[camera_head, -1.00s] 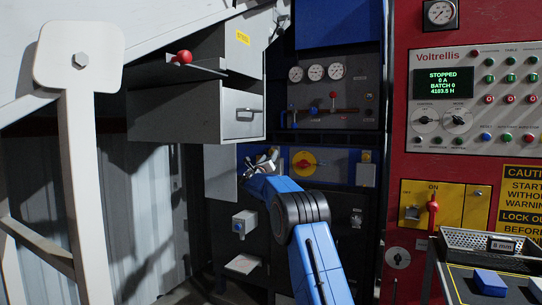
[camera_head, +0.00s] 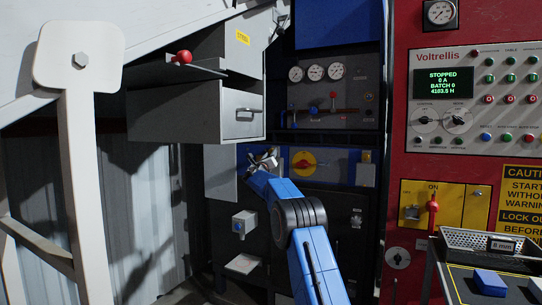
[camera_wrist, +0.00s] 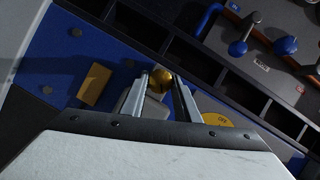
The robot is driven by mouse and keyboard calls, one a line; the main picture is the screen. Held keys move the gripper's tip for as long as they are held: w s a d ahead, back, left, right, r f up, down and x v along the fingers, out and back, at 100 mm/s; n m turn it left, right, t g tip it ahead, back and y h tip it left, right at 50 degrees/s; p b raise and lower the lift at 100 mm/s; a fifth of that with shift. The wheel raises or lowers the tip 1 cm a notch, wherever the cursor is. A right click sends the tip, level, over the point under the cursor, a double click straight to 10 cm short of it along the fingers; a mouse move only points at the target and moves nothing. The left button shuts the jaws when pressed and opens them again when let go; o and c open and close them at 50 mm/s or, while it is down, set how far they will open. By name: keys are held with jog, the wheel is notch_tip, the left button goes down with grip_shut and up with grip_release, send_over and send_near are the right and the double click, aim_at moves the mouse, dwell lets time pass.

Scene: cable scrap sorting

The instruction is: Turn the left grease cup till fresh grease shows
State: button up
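A round brass grease cup (camera_wrist: 161,78) sits between my gripper's fingertips in the wrist view. My gripper (camera_wrist: 161,84) has one finger close along each side of the cup. Any small gap is too fine to make out, so I cannot tell whether the fingers press on it. In the head view my gripper (camera_head: 266,157) is at the left end of the blue panel strip, left of the red rotary knob (camera_head: 304,162). The cup is too small to make out there. I see no fresh grease; a second grease cup is not clearly visible.
Above the strip is a gauge panel (camera_head: 352,92) with small handles; blue ones (camera_wrist: 284,45) show in the wrist view. A grey drawer (camera_head: 242,114) juts out at upper left. A grey box with a blue button (camera_head: 239,227) stands below the gripper. The red cabinet (camera_head: 397,185) is at right.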

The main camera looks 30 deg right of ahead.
jog(key=shift+m, duration=0.4)
jog(key=shift+w+a+m+g+h, duration=0.1)
jog(key=shift+m+g+h, duration=0.45)
jog(key=shift+m, duration=0.75)
jog(key=shift+d+m+g+h, duration=0.1)
jog(key=shift+m+g+h, duration=0.45)
jog(key=shift+m, duration=0.75)
jog(key=shift+w+a+m+g+h, duration=0.1)
jog(key=shift+m+g+h, duration=0.45)
jog(key=shift+m, duration=0.75)
jog(key=o, duration=1.1)
jog(key=shift+c, duration=0.2)
jog(key=v, duration=1.7)
jog(key=shift+s+a, duration=0.15)
